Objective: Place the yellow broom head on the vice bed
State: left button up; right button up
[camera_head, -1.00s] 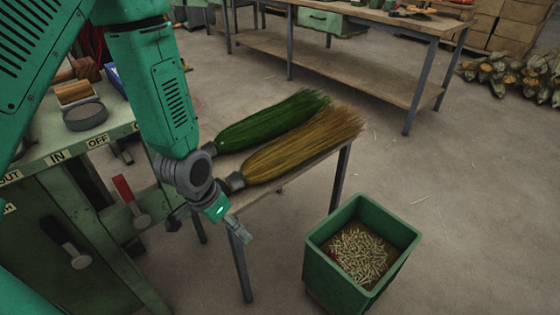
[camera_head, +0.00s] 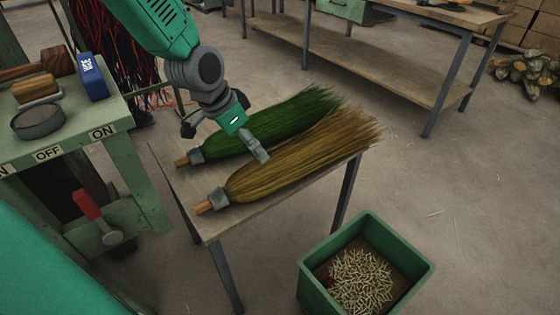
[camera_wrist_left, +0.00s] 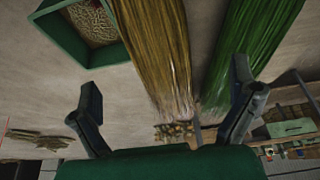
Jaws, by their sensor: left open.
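The yellow broom head (camera_head: 300,160) lies on a small table (camera_head: 215,225), its stub handle toward the near left and its bristles toward the far right. A green broom head (camera_head: 280,122) lies just beyond it. My left gripper (camera_head: 225,143) is open and empty above the near part of the broom heads, one finger over each side. In the left wrist view, the yellow bristles (camera_wrist_left: 158,45) run between the open fingers (camera_wrist_left: 166,92), and the green bristles (camera_wrist_left: 245,40) pass by the right finger. My right gripper is not in view.
A green bin (camera_head: 365,270) with pale pellets stands at the front right. A green bench (camera_head: 75,140) with ON and OFF labels, a blue box (camera_head: 91,78) and a red-handled lever (camera_head: 92,210) is at left. A long workbench (camera_head: 400,60) stands behind.

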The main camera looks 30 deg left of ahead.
aim_at(270, 167)
pick_arm(q)
jog(key=b+x, duration=0.1)
jog(key=x, duration=0.1)
jog(key=b+x, duration=0.1)
jog(key=x, duration=0.2)
jog(key=d+b+x, duration=0.1)
jog(key=x, duration=0.2)
jog(key=shift+w+a+f, duration=0.1)
jog(key=shift+a+f, duration=0.05)
jog(key=shift+f, duration=0.1)
jog(key=b+x, duration=0.2)
jog(key=x, duration=0.2)
jog(key=shift+w+f+b, duration=0.25)
jog(key=shift+w+b, duration=0.05)
jog(key=shift+w+d+f, duration=0.1)
jog(key=shift+d, duration=0.2)
